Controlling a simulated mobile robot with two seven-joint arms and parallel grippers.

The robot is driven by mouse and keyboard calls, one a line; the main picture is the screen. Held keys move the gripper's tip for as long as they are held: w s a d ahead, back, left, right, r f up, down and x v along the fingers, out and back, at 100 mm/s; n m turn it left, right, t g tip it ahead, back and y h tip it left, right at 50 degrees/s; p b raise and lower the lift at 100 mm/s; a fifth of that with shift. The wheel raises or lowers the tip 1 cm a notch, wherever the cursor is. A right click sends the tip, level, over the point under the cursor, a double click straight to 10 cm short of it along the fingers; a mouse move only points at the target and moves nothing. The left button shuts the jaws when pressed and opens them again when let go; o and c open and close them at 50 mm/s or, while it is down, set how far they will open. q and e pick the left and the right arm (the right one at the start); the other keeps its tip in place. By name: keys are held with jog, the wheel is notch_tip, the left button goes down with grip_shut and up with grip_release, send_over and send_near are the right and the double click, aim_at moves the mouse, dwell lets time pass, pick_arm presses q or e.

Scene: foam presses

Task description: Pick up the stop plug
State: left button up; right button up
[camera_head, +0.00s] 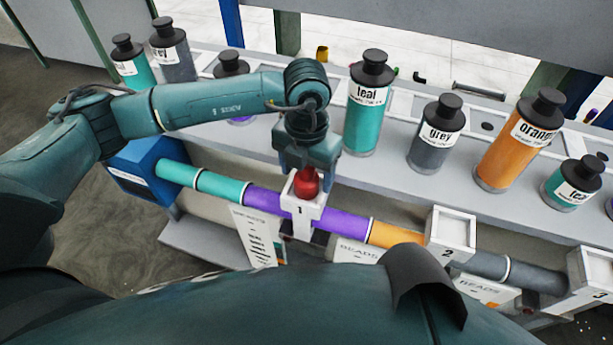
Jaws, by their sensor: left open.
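A red rounded plug (307,184), which appears to be the stop plug, sits at the top of the white box marked 1 (301,211). My left gripper (306,170) points down right over the plug, with its jaws open. The jaws partly hide the plug's upper part, and I cannot tell whether they touch it. My right gripper is out of view.
A pipe with teal, purple (343,225), orange and grey sections runs through boxes 1, 2 (452,231) and 3 (592,275) from a blue box (146,178). Bottles, including teal (369,110), grey (436,135) and orange (518,145), line the shelf behind.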

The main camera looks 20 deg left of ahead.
pick_arm(q)
jog(key=shift+f, duration=0.85)
jog(key=shift+c, duration=0.2)
jog(key=c, duration=1.4)
